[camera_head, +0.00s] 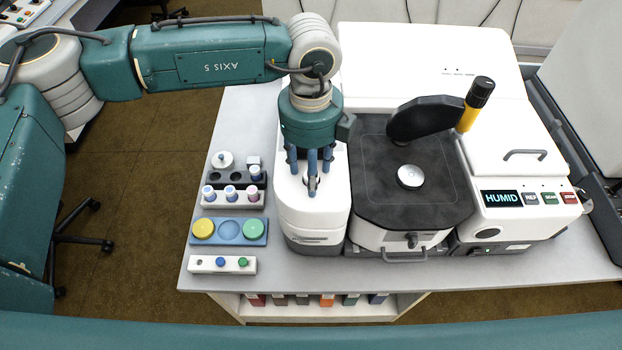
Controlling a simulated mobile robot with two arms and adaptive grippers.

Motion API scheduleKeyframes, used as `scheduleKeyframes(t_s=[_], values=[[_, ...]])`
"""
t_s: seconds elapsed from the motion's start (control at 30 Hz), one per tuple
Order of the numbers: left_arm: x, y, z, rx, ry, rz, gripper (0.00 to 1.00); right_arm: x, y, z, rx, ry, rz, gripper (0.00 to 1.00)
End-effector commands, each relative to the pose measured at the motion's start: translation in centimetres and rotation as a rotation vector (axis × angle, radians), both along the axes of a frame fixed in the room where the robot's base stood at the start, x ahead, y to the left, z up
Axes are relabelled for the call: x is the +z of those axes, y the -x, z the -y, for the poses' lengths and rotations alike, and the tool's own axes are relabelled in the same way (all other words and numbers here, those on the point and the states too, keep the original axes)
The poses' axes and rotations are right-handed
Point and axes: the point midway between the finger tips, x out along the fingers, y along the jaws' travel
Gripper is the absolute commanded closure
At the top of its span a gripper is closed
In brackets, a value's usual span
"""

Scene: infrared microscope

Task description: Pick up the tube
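Several small tubes with blue and purple caps (230,192) stand upright in a grey and white rack (240,204) on the left part of the bench. Another capped tube (255,173) stands in the rack's back row, beside dark, empty-looking holes. My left gripper (311,178) points down over the white left-hand section of the instrument (312,215), to the right of the rack. Its blue fingers are spread apart, and I see no tube between them. My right gripper is not in view.
A blue tray (216,242) with yellow and green discs and a white block (207,269) with small caps sit in front of the rack. The microscope's dark stage (380,190) and yellow-black eyepiece (468,115) stand right of the gripper. A narrow bench strip at left is clear.

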Motion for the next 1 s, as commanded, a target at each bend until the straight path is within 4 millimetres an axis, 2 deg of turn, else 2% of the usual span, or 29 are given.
scheduleKeyframes(t_s=[0.03,0.2,0.27,0.73,0.87,1.0], values=[[0.0,0.0,0.0,0.000,0.000,0.000,0.56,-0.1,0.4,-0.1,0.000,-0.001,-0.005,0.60],[0.0,0.0,0.0,0.000,0.000,0.000,0.89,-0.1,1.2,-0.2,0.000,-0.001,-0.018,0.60],[0.0,0.0,0.0,0.000,-0.001,0.001,1.00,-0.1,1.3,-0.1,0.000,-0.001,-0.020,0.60],[0.5,-0.1,0.0,0.001,-0.001,0.003,1.00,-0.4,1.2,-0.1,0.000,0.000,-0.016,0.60],[1.7,-0.1,0.0,0.001,0.001,0.003,1.00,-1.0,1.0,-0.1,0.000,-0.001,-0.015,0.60],[4.0,-0.2,0.0,0.001,0.001,0.006,1.00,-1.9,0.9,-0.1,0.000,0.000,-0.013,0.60]])
